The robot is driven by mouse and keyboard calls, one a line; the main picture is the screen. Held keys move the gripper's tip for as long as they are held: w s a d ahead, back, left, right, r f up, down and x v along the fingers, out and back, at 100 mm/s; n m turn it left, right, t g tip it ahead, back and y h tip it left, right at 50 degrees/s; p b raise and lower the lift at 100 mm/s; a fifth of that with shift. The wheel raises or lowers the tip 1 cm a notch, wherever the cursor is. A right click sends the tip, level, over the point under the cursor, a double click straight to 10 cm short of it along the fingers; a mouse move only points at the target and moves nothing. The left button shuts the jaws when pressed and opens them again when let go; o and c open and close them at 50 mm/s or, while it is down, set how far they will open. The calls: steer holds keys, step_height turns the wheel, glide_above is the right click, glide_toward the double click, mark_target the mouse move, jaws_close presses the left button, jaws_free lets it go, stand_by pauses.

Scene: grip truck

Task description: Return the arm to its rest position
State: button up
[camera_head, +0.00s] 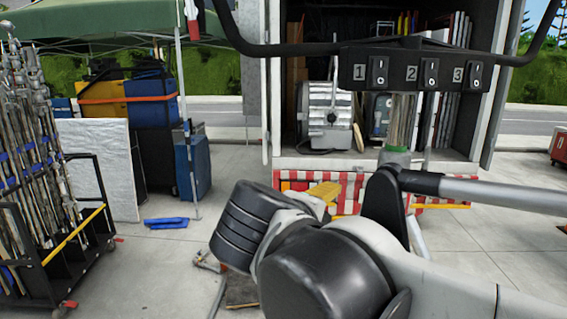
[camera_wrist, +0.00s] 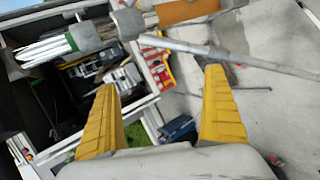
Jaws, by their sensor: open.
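My arm (camera_head: 330,265) reaches up from the bottom right of the head view, bent, with its dark joints in the foreground. My gripper (camera_wrist: 160,78) shows in the wrist view as two yellow fingers spread wide apart, with nothing held between them. The wrist view is tilted, and a grey pole (camera_wrist: 230,57) crosses beyond the fingertips.
A black box with switches 1, 2 and 3 (camera_head: 415,70) hangs close in front. A grey pole (camera_head: 490,192) runs right from a dark bracket. The open truck (camera_head: 375,160) holds a lamp (camera_head: 325,115). A cart of stands (camera_head: 75,245) is left; a blue case (camera_head: 192,167) stands behind.

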steer(key=s+d+f+m+g+y+b, duration=0.1)
steer(key=s+d+f+m+b, duration=0.3)
steer(key=f, duration=0.9)
steer(key=s+d+f+m+g+y+b, duration=0.1)
steer(key=s+d+f+m+b, duration=0.3)
steer(key=f+b, duration=0.5)
steer(key=s+d+f+m+g+y+b, duration=0.1)
steer(key=s+d+f+m+y+b, duration=0.2)
steer(key=f, duration=1.5)
steer(key=s+d+m+b, duration=0.1)
steer(key=b, duration=0.3)
steer(key=shift+s+f, duration=0.25)
steer(key=shift+f, duration=0.15)
steer(key=shift+d, duration=0.1)
